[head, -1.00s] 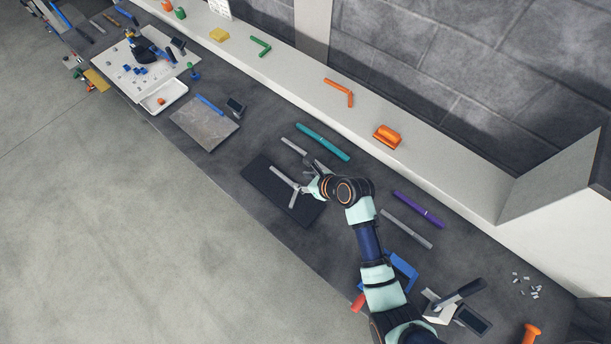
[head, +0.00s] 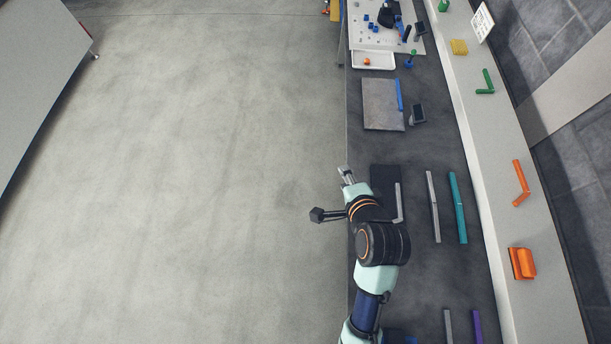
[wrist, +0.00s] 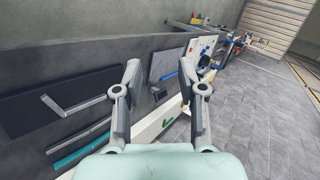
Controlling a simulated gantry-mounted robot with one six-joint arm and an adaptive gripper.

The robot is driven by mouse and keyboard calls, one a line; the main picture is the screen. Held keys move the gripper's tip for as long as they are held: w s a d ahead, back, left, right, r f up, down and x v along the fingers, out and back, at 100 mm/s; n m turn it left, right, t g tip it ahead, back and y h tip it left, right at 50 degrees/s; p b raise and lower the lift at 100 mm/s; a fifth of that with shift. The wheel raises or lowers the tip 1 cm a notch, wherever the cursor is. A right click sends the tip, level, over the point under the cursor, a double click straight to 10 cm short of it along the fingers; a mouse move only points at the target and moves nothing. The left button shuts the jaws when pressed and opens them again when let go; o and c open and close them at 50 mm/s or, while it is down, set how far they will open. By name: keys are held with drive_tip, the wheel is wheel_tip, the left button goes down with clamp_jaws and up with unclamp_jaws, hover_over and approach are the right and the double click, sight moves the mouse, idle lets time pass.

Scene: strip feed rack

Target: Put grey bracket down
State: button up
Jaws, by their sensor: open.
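The grey bracket (head: 398,204) is an L-shaped piece lying on the dark mat (head: 386,174) on the bench. My forearm covers part of the mat in the head view. The bracket also shows whole in the wrist view (wrist: 82,105), flat on the mat (wrist: 22,112) at the left. My gripper (head: 346,176) is by the bench's front edge, left of the mat and apart from the bracket. In the wrist view my gripper (wrist: 161,68) has its two fingers spread with nothing between them.
A grey bar (head: 433,205) and a teal bar (head: 458,208) lie right of the mat. A grey plate (head: 381,112) with a blue bar (head: 399,95) lies farther along. An orange bracket (head: 521,184) and orange block (head: 522,263) sit on the ledge. Floor at left is clear.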

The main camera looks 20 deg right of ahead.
drive_tip(key=a+r+n+t+y, duration=0.1)
drive_tip(key=a+r+n, duration=0.5)
drive_tip(key=a+n, duration=0.3)
drive_tip(key=a+r+n+t+y, duration=0.1)
drive_tip(key=a+r+n, duration=0.6)
drive_tip(key=a+n, duration=0.3)
drive_tip(key=shift+w+a+r+n+t+y, duration=0.2)
drive_tip(key=shift+w+a+n+t+y, duration=0.15)
drive_tip(key=shift+a, duration=0.55)
